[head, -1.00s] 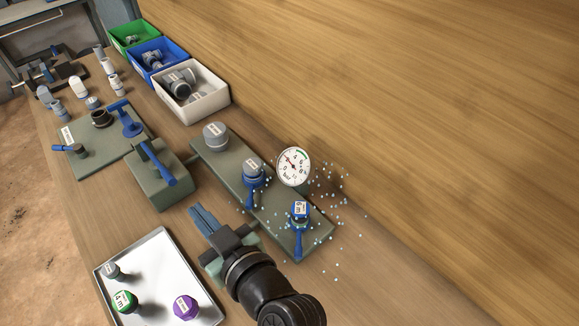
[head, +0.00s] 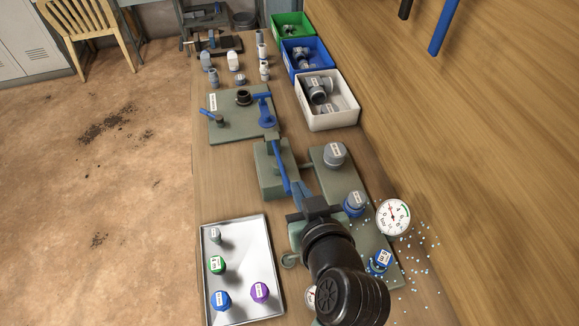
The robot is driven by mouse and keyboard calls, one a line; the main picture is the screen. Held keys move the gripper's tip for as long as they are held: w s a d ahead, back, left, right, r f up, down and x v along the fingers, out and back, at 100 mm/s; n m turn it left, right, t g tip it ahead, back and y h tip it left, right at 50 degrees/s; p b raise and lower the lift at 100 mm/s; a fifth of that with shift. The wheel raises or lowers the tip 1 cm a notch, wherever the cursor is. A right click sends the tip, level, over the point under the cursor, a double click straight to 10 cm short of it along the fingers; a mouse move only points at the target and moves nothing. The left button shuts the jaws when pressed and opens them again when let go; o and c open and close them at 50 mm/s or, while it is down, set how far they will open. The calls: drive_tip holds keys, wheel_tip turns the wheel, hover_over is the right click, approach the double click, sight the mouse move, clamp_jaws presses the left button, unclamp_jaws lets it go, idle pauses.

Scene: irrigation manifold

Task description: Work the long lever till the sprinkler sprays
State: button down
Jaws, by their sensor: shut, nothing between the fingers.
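The long blue lever (head: 280,165) sits on top of a grey-green block (head: 266,185) in the middle of the bench. My gripper (head: 297,187) is shut and empty, its blue fingers beside the lever's near end; whether they touch I cannot tell. A blue-collared sprinkler head marked 5 m (head: 379,262) stands at the near right of the long plate (head: 350,183), with pale droplets around it. A round dial gauge (head: 393,217) stands beside it. Another blue-collared head (head: 354,204) and a grey-capped one (head: 334,154) stand further back. My arm hides the plate's near left part.
A metal tray (head: 209,290) with several coloured caps lies at the near left. A plate (head: 226,128) with blue-handled fittings lies beyond the block. White (head: 329,122), blue (head: 296,46) and green (head: 283,20) bins line the back right, beside the wooden wall.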

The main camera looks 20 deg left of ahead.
idle(0.3)
drive_tip(key=p, duration=0.3)
hover_over(289, 187)
drive_tip(key=f, duration=0.4)
drive_tip(key=shift+w+a+f, duration=0.2)
drive_tip(key=shift+w+f, duration=0.15)
drive_tip(key=f, duration=0.2)
drive_tip(key=shift+s+d+f, duration=0.25)
drive_tip(key=shift+s+f, duration=0.05)
drive_tip(key=shift+s, duration=0.05)
drive_tip(key=shift+s+d+f, duration=0.1)
drive_tip(key=shift+s+f, duration=0.05)
drive_tip(key=shift+f, duration=0.45)
drive_tip(key=shift+f, duration=0.15)
